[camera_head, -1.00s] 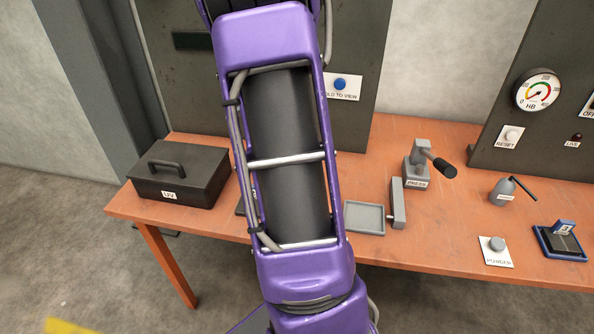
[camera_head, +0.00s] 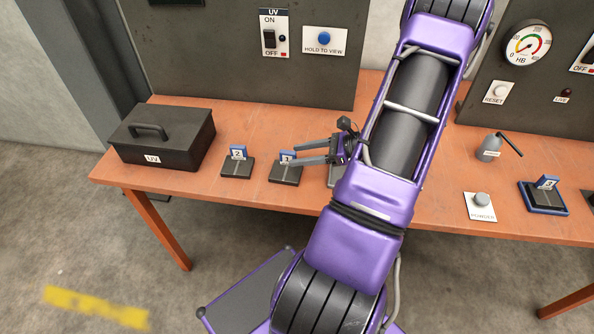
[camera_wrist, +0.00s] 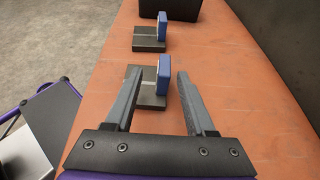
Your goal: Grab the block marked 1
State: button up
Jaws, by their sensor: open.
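The block marked 1 (camera_head: 287,158) is a small blue block with a white label, standing upright on a dark base (camera_head: 285,173) near the front edge of the table. My gripper (camera_head: 298,154) is open and level, its two grey fingers reaching left to the block. In the wrist view the blue block (camera_wrist: 164,74) shows between the fingers of my gripper (camera_wrist: 158,76), closer to the right finger. I cannot tell whether either finger touches it. Its dark base (camera_wrist: 148,98) shows partly below the fingers.
The block marked 2 (camera_head: 238,152) stands on its own base to the left. A black UV box (camera_head: 163,140) is at the table's left end.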

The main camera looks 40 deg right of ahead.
aim_at(278, 162)
jog(key=x, duration=0.3)
jog(key=b+x, duration=0.1)
jog(key=x, duration=0.3)
jog(key=shift+w+f, duration=0.25)
jog(key=shift+w, duration=0.05)
jog(key=shift+d, duration=0.1)
jog(key=shift+c, duration=0.3)
grip_shut()
dwell(0.7)
